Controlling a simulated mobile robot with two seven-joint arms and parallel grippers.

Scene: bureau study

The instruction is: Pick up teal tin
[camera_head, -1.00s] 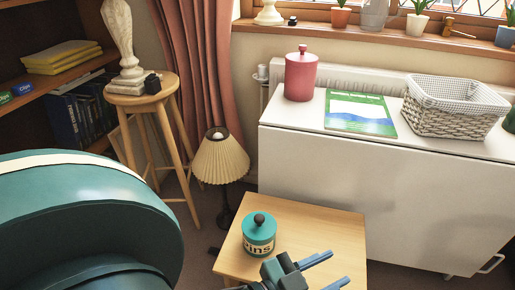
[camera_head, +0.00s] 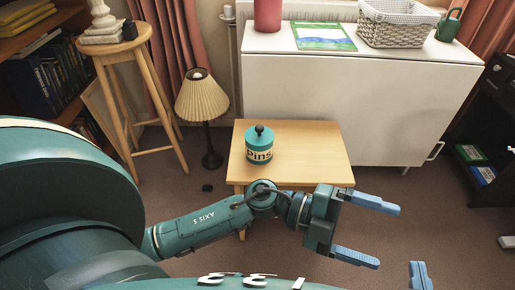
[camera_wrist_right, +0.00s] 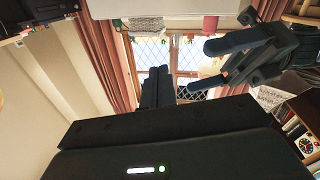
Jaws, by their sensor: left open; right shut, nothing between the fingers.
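The teal tin (camera_head: 260,150) has a dark round knob on its lid and a pale label reading "Pins". It stands upright on the small wooden table (camera_head: 315,150), near its left side. My left gripper (camera_head: 388,237) is open and empty, in front and to the right of the tin, clear of it. It also shows in the right wrist view (camera_wrist_right: 212,66). My right gripper (camera_head: 420,275) shows only as a blue finger at the bottom edge. In the right wrist view (camera_wrist_right: 157,72) its fingers are together and empty. I cannot make out the tin there.
A white cabinet (camera_head: 340,100) stands behind the table, with a red canister (camera_head: 268,14), a green book (camera_head: 323,37) and a wicker basket (camera_head: 395,28) on top. A lamp (camera_head: 203,95) and a wooden stool (camera_head: 130,45) stand left. Carpet is clear right of the table.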

